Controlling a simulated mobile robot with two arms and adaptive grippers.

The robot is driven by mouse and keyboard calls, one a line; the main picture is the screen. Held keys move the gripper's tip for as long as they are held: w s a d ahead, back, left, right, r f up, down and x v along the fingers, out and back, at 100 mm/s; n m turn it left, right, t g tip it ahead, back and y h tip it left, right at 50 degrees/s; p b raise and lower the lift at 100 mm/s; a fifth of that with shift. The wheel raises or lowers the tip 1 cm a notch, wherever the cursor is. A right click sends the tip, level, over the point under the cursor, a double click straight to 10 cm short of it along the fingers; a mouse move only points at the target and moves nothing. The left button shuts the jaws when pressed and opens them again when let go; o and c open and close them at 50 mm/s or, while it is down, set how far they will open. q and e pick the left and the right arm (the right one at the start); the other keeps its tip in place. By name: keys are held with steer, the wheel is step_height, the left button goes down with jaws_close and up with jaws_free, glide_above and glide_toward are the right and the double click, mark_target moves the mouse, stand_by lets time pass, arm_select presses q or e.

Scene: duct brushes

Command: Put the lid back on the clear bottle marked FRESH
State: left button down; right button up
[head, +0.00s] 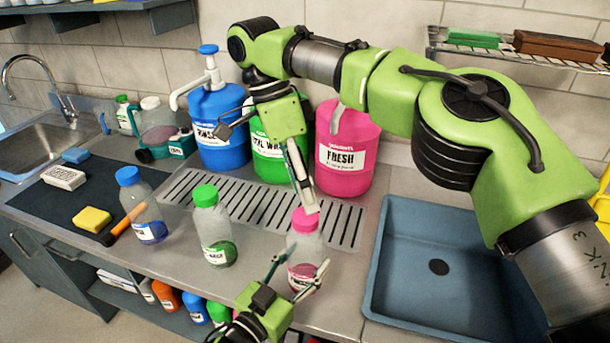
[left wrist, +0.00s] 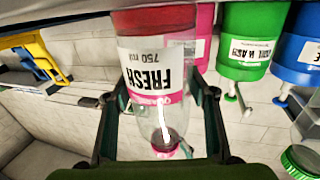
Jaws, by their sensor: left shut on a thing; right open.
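The clear bottle marked FRESH (head: 303,252) stands upright on the counter, with pink liquid at its base. Its pink lid (head: 304,221) is at the top of the neck; whether it is fully seated I cannot tell. My left gripper (head: 299,270) is shut on the bottle from the front. In the left wrist view the bottle (left wrist: 155,75) appears upside down between the fingers, with pink at the neck end (left wrist: 182,151). My right gripper (head: 270,167) is open above and behind the bottle, one fingertip close over the lid. It appears to hold nothing.
A green-capped bottle (head: 213,230) and a blue-capped bottle (head: 138,205) stand to the left. Blue (head: 221,130), green (head: 267,150) and pink (head: 345,150) jugs stand behind a slotted drain. A blue sink basin (head: 400,290) lies right.

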steer(key=n, duration=1)
steer(key=shift+d+r+n+y, duration=0.1)
steer(key=shift+r+n+y, duration=0.05)
steer(key=shift+n+y, duration=0.25)
steer(key=n, duration=0.4)
steer(key=shift+r+t, duration=0.1)
steer(key=shift+t, duration=0.3)
steer(key=n, duration=0.4)
steer(key=shift+r+n+y, duration=0.2)
steer(key=shift+n+y, duration=0.1)
steer(key=n, duration=0.6)
steer(key=shift+s+d+r+t+y, duration=0.1)
steer(key=shift+s+r+t+y, duration=0.05)
steer(key=shift+r+t+y, duration=0.15)
steer(key=n, duration=0.4)
steer(key=shift+r, duration=0.25)
steer(key=n, duration=0.4)
steer(key=shift+s+r+y, duration=0.1)
steer(key=shift+r+y, duration=0.15)
steer(key=shift+y, duration=0.15)
steer(key=n, duration=0.4)
steer(key=shift+s+r+n+t, duration=0.15)
steer(key=shift+r+n+t, duration=0.2)
steer(key=shift+n+t, duration=0.05)
